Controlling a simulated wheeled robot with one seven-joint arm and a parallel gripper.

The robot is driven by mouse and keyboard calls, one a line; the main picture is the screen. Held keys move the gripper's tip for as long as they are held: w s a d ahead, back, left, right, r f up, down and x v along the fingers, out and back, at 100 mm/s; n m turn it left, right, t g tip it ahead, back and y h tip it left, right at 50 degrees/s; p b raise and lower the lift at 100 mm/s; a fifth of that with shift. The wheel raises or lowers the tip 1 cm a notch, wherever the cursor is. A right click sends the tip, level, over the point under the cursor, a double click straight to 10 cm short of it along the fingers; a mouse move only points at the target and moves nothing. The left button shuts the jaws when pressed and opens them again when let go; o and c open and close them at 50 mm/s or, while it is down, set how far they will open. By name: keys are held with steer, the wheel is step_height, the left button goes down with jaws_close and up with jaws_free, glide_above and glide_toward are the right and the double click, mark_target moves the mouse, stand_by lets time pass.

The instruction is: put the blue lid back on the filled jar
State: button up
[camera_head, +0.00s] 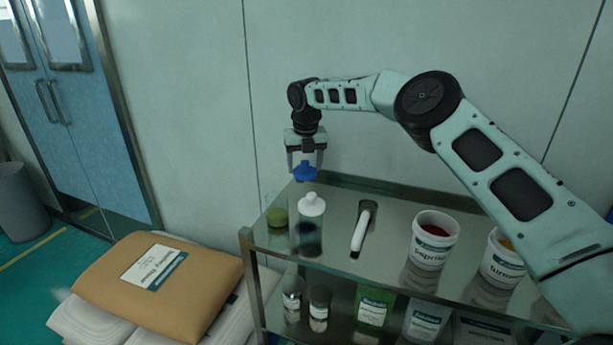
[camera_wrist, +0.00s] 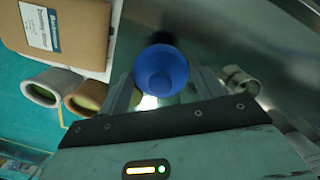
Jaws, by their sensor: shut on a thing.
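My gripper (camera_head: 305,166) points down above the left end of the steel shelf and is shut on the blue lid (camera_head: 305,173). The lid also shows large in the wrist view (camera_wrist: 161,72), between the fingers. It is clear of everything below it. A clear jar with green contents (camera_head: 278,218) stands on the shelf's left end, below and left of the lid. A white, narrow-topped piece (camera_head: 311,206) stands just right of that jar, nearly under the lid, with a dark area beneath it. I cannot tell whether that area is contents or a reflection.
A white-handled tool (camera_head: 361,230) lies on the top shelf (camera_head: 385,222). Right of it stand the paprika tub (camera_head: 433,242) and the turmeric tub (camera_head: 500,260). Jars and packs fill the lower shelf. A brown sack (camera_head: 160,285) lies to the left. A wall is behind.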

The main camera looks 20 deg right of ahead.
steer(key=s+a+r+m+p, duration=0.4)
steer(key=s+a+r+p, duration=0.25)
steer(key=a+p, duration=0.5)
step_height(320, 180, down, 7)
steer(key=d+b, duration=0.1)
steer(key=b, duration=0.1)
steer(key=shift+s+d+f+h, duration=0.2)
steer(key=shift+s+d+h, duration=0.1)
steer(key=shift+s+d, duration=0.1)
steer(key=shift+f, duration=0.15)
steer(key=shift+c, duration=0.2)
stand_by(1.5)
steer(key=o, duration=1.2)
steer(key=shift+o, duration=0.2)
